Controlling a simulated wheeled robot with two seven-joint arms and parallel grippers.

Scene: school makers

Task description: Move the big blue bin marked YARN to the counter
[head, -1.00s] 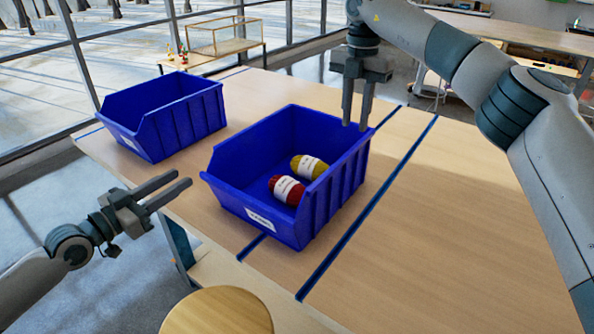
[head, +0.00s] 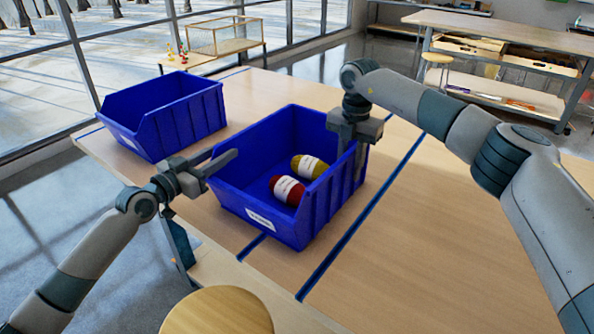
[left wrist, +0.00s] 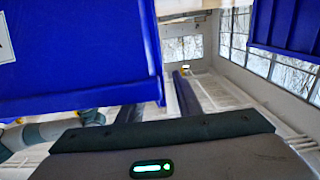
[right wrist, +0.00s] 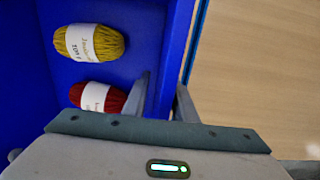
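A big blue bin (head: 262,193) with a white front label, too small to read, stands on the wooden table. It holds a red and a yellow yarn ball; both show in the right wrist view, inside the bin (right wrist: 110,15). My right gripper (head: 350,160) points down at the bin's right wall, with one finger inside and one outside, open. My left gripper (head: 222,163) is at the bin's left wall, its fingers apart near the rim.
A second blue bin (head: 170,118) stands close on the left. The wooden table (head: 430,235) is bare to the right. A round stool (head: 217,315) is in front.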

